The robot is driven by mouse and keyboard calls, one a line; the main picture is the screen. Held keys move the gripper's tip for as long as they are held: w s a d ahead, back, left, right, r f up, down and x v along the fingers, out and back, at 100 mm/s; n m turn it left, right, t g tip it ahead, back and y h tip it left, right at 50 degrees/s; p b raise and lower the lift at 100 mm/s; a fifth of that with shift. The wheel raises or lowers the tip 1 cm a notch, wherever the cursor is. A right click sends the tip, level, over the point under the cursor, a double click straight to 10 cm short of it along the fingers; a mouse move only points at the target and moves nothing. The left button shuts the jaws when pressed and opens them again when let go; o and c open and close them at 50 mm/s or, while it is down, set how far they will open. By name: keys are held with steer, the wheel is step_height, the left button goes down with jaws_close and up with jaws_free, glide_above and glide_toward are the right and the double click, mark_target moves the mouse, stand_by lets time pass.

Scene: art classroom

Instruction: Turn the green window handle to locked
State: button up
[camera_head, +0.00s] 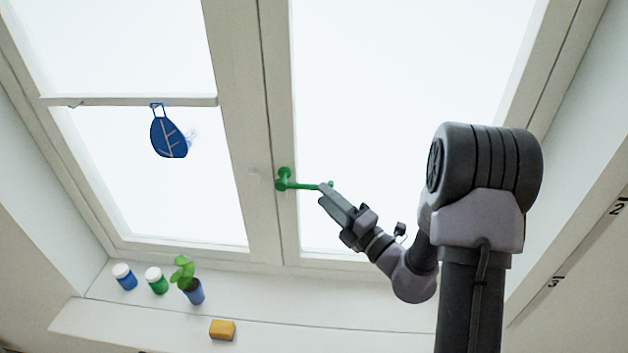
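The green window handle (300,184) sits on the middle window frame. Its round base (284,172) is on the upright, and its lever points sideways to the right, roughly horizontal. My gripper (326,189) is at the lever's free right end. A small green tip shows just past the fingers. The fingers overlap the lever end, but I cannot tell whether they are closed on it or only beside it. The window sash (279,110) looks closed against its frame.
On the sill (290,318) stand a blue jar (126,281), a green jar (158,285) and a potted plant (194,290). A yellow sponge-like block (222,330) lies in front. A blue leaf ornament (168,138) hangs on the left pane. The air below the handle is clear.

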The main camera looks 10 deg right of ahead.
mark_target(315, 187)
steer(key=x, duration=0.4)
steer(key=shift+s+a+r+p, duration=0.1)
steer(key=shift+p, duration=0.25)
steer(key=shift+w+a, duration=0.1)
steer(key=shift+w, duration=0.3)
jaws_close()
stand_by(0.7)
